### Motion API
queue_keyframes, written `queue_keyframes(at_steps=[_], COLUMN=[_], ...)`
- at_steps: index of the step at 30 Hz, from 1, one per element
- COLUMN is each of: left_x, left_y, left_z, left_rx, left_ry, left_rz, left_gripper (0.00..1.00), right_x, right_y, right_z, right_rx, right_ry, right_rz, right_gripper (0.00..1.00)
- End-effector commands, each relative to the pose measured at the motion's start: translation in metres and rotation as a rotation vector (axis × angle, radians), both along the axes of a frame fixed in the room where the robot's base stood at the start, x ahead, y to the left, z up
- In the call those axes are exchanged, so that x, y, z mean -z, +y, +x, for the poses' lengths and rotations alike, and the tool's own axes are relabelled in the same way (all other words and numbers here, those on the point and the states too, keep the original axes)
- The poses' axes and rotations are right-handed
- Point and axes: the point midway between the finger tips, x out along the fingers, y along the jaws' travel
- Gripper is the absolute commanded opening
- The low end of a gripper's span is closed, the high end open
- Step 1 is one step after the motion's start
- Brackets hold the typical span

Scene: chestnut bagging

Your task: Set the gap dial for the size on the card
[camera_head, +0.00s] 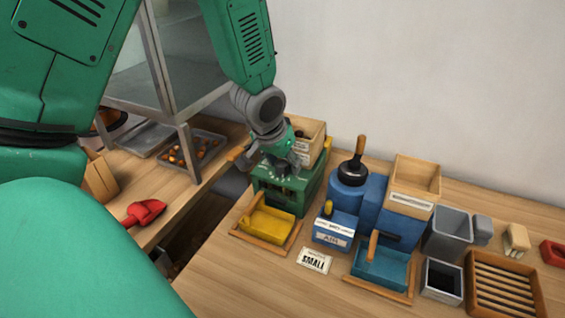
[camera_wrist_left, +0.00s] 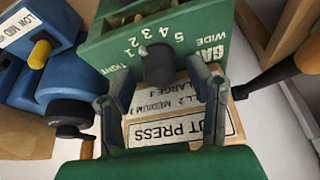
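The card (camera_head: 314,261) lies on the bench and reads SMALL. The green nut press (camera_head: 308,199) stands behind the yellow tray. In the left wrist view its face (camera_wrist_left: 200,62) carries a GAP scale, numbers 1 to 5 between TIGHT and WIDE. The dark dial knob (camera_wrist_left: 158,64) sticks out below the numbers; its setting is not clear. A paper label (camera_wrist_left: 170,130) names sizes with numbers, partly hidden. My left gripper (camera_head: 281,165) is at the press top; in the wrist view its fingers (camera_wrist_left: 163,100) are apart, either side of the knob's line, not visibly touching it.
A yellow tray (camera_head: 267,224), a blue tray (camera_head: 380,268), a grey bin (camera_head: 449,236) and a slatted wooden crate (camera_head: 503,285) stand on the bench. A red scoop (camera_head: 144,212) lies left, across a gap.

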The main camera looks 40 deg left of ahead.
Motion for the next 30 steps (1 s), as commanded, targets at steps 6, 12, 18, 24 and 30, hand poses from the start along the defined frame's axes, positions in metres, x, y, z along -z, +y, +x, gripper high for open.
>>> queue_keyframes(at_steps=[6,12,18,24,30], left_x=[-0.002,-0.019,-0.057,-0.090,-0.106], left_y=[0.000,-0.001,-0.003,-0.005,-0.006], left_z=[-0.004,-0.009,-0.023,-0.035,-0.041], left_rx=[-0.001,-0.002,-0.001,-0.001,0.000], left_ry=[0.001,-0.001,-0.001,0.001,0.004], left_rz=[0.000,0.000,-0.001,-0.002,-0.002], left_gripper=[0.47,0.47,0.47,0.47,0.47], right_x=[0.000,-0.001,-0.001,-0.001,-0.001], right_y=[0.000,0.000,0.000,0.000,0.000], right_z=[0.000,-0.002,-0.002,-0.002,-0.001], right_rx=[0.000,0.000,0.000,0.000,0.000], right_ry=[-0.001,-0.002,-0.003,-0.003,-0.002], right_rz=[0.000,0.000,0.000,0.000,0.000], right_gripper=[0.40,0.40,0.40,0.40,0.40])
